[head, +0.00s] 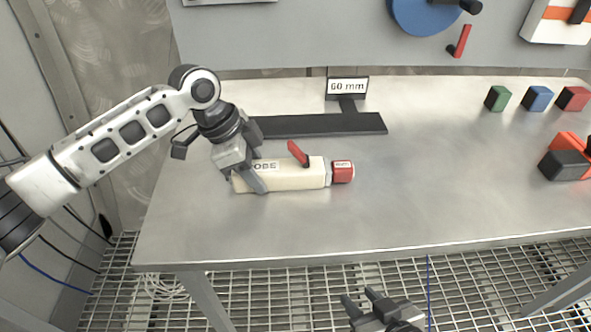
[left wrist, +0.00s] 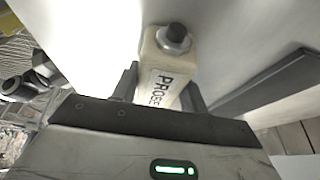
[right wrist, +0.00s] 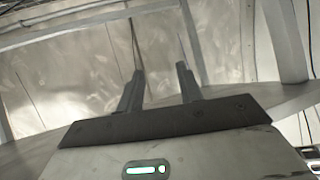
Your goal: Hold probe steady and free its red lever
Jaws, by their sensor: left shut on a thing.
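The probe (head: 300,174) is a cream bar with a black text label, lying on the steel table. Its red lever (head: 297,152) stands up from the top, tilted to the left. A red cap (head: 342,172) is at its right end. My left gripper (head: 250,182) is shut on the probe's left part, covering some of the label. The left wrist view shows the probe (left wrist: 168,62) between the fingers, with a dark round knob on its end. My right gripper (head: 366,300) is open and empty in front of the table, over the floor grating; its spread fingers show in the right wrist view (right wrist: 159,92).
A black flat T-shaped piece (head: 330,124) with a "60 mm" sign (head: 347,87) lies behind the probe. Green (head: 497,98), blue (head: 537,98) and red (head: 573,98) blocks and an orange-black object (head: 566,160) are at the right. The table's middle right is clear.

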